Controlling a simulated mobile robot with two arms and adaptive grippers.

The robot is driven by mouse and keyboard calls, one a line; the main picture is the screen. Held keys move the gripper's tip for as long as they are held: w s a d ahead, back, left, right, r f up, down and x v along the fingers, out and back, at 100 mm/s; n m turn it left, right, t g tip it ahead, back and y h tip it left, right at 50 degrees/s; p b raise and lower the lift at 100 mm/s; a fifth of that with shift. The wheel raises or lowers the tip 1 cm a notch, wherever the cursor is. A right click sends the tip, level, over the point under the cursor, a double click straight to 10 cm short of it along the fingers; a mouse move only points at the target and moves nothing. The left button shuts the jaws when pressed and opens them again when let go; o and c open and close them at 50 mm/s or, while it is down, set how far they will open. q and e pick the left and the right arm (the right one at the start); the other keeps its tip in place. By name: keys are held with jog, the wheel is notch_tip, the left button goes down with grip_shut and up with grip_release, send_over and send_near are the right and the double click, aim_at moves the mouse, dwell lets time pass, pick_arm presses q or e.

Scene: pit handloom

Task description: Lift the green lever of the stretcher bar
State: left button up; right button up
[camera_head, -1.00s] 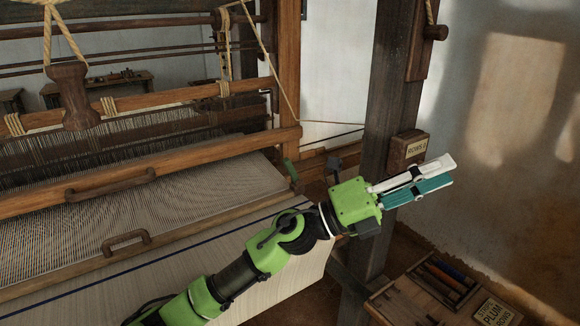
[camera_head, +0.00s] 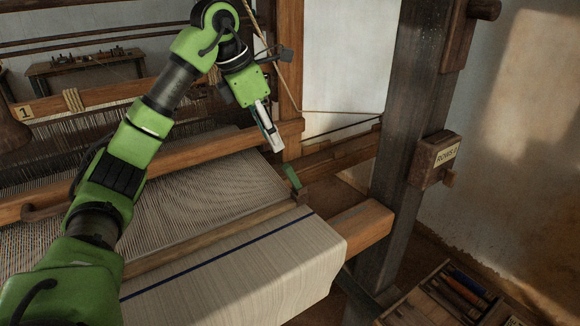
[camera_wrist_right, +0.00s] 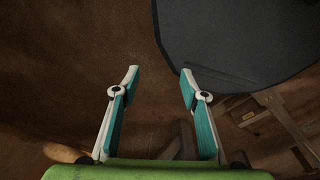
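The stretcher bar (camera_head: 215,234) is a wooden bar lying across the cloth in the head view. The green lever (camera_head: 291,177) is a small upright piece at its right end. My left gripper (camera_head: 270,133) is above and slightly left of the lever in the picture, pointing down, with a visible gap between its tips and the lever. Its white and teal fingers overlap from this angle, so their opening is unclear. My right gripper (camera_wrist_right: 160,75) is open and empty in the right wrist view, and outside the head view.
The woven cloth (camera_head: 290,262) with a blue stripe covers the loom's front. A dark post (camera_head: 403,130) with a small labelled box (camera_head: 436,158) stands on the right. An open tool box (camera_head: 425,307) is at the lower right. A wooden loom upright (camera_head: 290,60) stands behind my left gripper.

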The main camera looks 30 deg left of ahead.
aim_at(286, 165)
pick_arm(q)
jog(key=f, duration=0.1)
jog(key=d+f+p, duration=0.1)
jog(key=f, duration=0.1)
jog(key=w+d+f, duration=0.1)
jog(key=f, duration=0.1)
jog(key=shift+d, duration=0.25)
jog(key=x, duration=0.2)
jog(key=p+x, duration=0.1)
jog(key=x, duration=0.1)
jog(key=shift+w+a, duration=0.15)
jog(key=shift+a, duration=0.2)
jog(key=p+x, duration=0.1)
jog(key=x, duration=0.1)
jog(key=shift+w+d+f, duration=0.1)
jog(key=shift+d+f, duration=0.05)
jog(key=shift+f, duration=0.15)
jog(key=shift+w+f, duration=0.1)
jog(key=shift+f, duration=0.15)
grip_shut()
pick_arm(e)
jog(key=s+d+r, duration=0.1)
jog(key=s, duration=0.1)
jog(key=s+d+r, duration=0.1)
jog(key=s, duration=0.1)
jog(key=shift+d+r, duration=0.3)
jog(key=shift+d, duration=0.05)
